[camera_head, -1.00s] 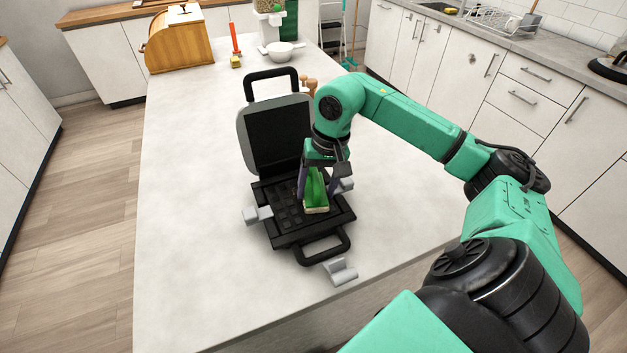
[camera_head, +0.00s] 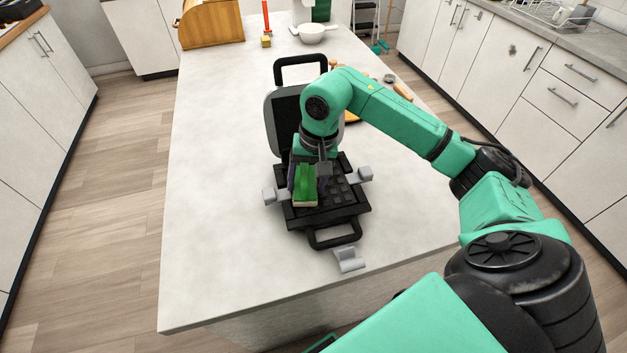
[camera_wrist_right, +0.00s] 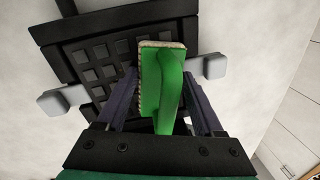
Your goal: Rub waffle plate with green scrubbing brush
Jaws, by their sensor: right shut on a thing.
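An open black waffle iron stands on the counter, its lid (camera_head: 284,118) raised at the back. Its lower waffle plate (camera_head: 338,193) has a grid of raised squares and shows in the right wrist view (camera_wrist_right: 97,62). My right gripper (camera_head: 308,180) is shut on the green scrubbing brush (camera_head: 305,188), over the left part of the lower plate. In the right wrist view the brush (camera_wrist_right: 168,85) lies between the two fingers, its pale bristle edge toward the plate. I cannot tell whether the bristles touch the plate. My left gripper is not in view.
Grey brackets stand at the left (camera_head: 269,194), right (camera_head: 365,174) and front (camera_head: 349,260) of the waffle iron. A white bowl (camera_head: 312,33), a wooden bread box (camera_head: 211,23) and an orange-handled brush (camera_head: 266,25) are at the far end. The counter (camera_head: 222,150) left of the iron is clear.

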